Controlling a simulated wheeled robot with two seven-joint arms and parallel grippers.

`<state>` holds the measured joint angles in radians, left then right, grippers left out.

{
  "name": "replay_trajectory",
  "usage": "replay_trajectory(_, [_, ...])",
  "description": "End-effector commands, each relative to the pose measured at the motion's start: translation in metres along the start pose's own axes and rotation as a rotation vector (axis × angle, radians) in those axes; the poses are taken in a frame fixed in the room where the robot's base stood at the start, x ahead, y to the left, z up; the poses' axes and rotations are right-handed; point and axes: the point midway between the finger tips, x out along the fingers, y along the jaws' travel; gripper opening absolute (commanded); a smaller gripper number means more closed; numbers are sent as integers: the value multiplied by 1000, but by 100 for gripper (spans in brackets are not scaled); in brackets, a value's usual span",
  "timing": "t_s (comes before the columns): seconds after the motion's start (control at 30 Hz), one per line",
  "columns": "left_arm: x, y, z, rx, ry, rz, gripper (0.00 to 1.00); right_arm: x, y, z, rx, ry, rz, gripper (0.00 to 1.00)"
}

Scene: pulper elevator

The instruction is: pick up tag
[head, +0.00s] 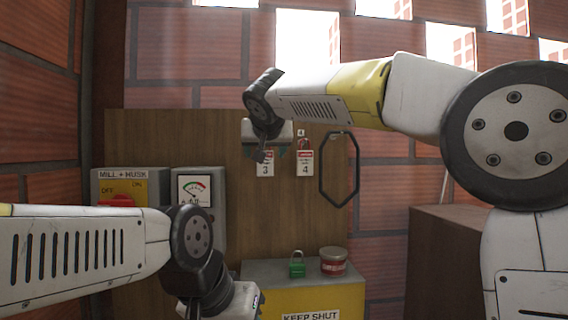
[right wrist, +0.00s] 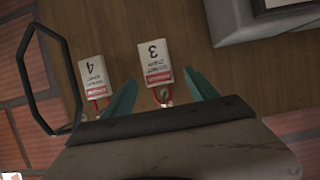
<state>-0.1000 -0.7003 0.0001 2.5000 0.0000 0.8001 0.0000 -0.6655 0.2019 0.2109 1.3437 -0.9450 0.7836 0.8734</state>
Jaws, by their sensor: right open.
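Two white tags with red bands hang on the wooden board. Tag 3 (head: 265,168) is partly covered at its top by my right gripper in the head view. Tag 4 (head: 305,168) hangs to its right. My right gripper (head: 266,152) is open in front of the board. In the right wrist view, its teal fingers (right wrist: 160,93) are spread on either side of the red hanger end of tag 3 (right wrist: 155,58), with tag 4 (right wrist: 93,73) outside them. I cannot tell whether they touch anything. My left gripper (head: 218,303) is low at the bottom edge, its fingers not clearly visible.
A black hexagonal ring (head: 356,170) hangs right of the tags. A green padlock (head: 297,265) and a red tin (head: 333,262) stand on a yellow-fronted box (head: 290,297). The mill switch panel (head: 104,190) and a gauge (head: 194,190) are at left.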

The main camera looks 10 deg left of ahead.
Motion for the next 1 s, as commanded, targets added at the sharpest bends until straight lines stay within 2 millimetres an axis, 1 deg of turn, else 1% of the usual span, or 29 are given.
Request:
replay_trajectory(0.03, [0,0,0,0,0,0,36,7,1,1,0,-2,2,67])
replay_trajectory(0.17, [0,0,0,0,0,0,36,22,2,1,1,-3,4,67])
replay_trajectory(0.43, [0,0,0,0,0,0,36,61,3,2,1,-5,4,67])
replay_trajectory(0.57, [0,0,0,0,0,0,36,69,3,1,1,-3,2,67])
replay_trajectory(0.77, [0,0,0,0,0,0,36,70,3,1,0,-3,2,67])
replay_trajectory(0.8, [0,0,0,0,0,0,36,70,3,1,0,-3,3,63])
replay_trajectory(0.87, [0,0,0,0,0,0,36,70,3,1,0,-3,3,52])
replay_trajectory(0.9, [0,0,0,0,0,0,36,70,3,1,0,-3,3,44])
replay_trajectory(0.97, [0,0,0,0,0,0,36,70,3,1,0,-3,3,32])
replay_trajectory(1.0, [0,0,0,0,0,0,36,70,3,1,0,-3,3,24])
